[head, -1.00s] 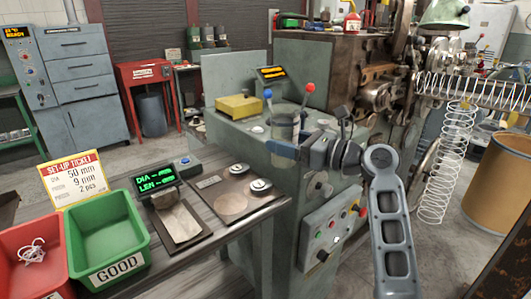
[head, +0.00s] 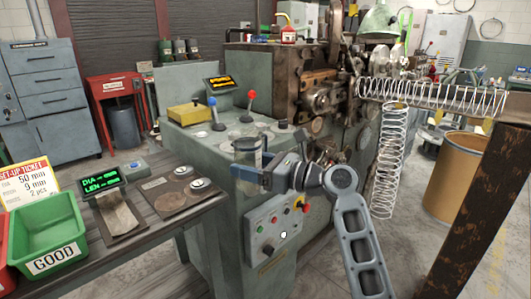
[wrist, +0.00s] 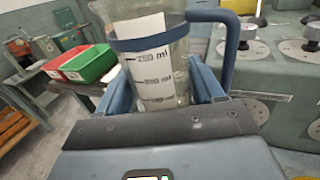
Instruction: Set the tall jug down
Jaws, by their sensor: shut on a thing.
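The tall jug (head: 247,153) is clear, with a blue band and handle, and stands roughly upright. My gripper (head: 262,179) is shut around its lower part. In the head view the jug overlaps the front edge of the green machine's top (head: 205,137); I cannot tell whether its base touches anything. In the wrist view the jug (wrist: 158,72) shows a white scale with "250 ml" between my gripper's blue fingers (wrist: 160,88). Its base is hidden there by my gripper.
A red and a blue lever (head: 213,112) and a yellow box (head: 189,112) stand on the machine top. A hanging spring (head: 388,165) is at right.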

